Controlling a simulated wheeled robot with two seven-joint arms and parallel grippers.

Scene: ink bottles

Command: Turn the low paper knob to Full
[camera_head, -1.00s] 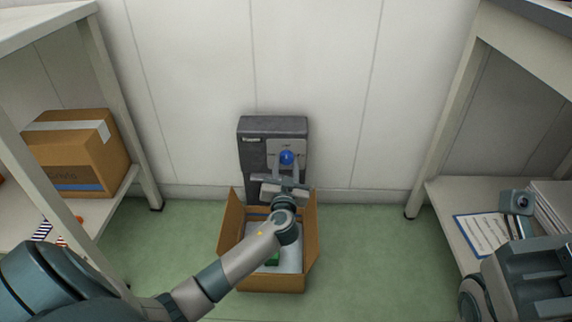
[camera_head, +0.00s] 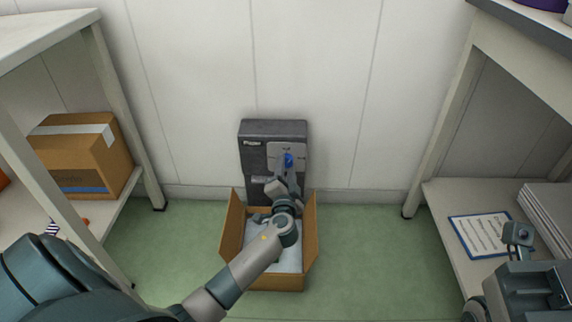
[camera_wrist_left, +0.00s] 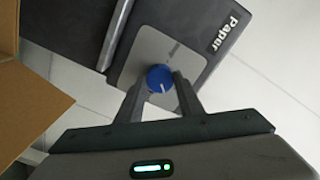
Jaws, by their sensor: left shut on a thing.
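The dark grey paper unit (camera_head: 257,165) stands against the wall, with a light grey plate (camera_head: 275,152) on its front. The blue knob (camera_head: 288,157) sits on that plate. In the left wrist view the knob (camera_wrist_left: 159,76) has a white pointer mark on its face, and the word "Paper" (camera_wrist_left: 229,33) shows on the unit. My left gripper (camera_wrist_left: 160,88) is shut on the knob, one finger on each side. In the head view the left gripper (camera_head: 287,165) is turned and partly covers the plate. The dial's lettering is too small to read.
An open cardboard box (camera_head: 311,240) with grey contents stands below the unit, under my left arm. Shelving stands on both sides, with a taped carton (camera_head: 85,155) at left and a clipboard (camera_head: 478,236) at right. Part of my right arm shows at the lower right.

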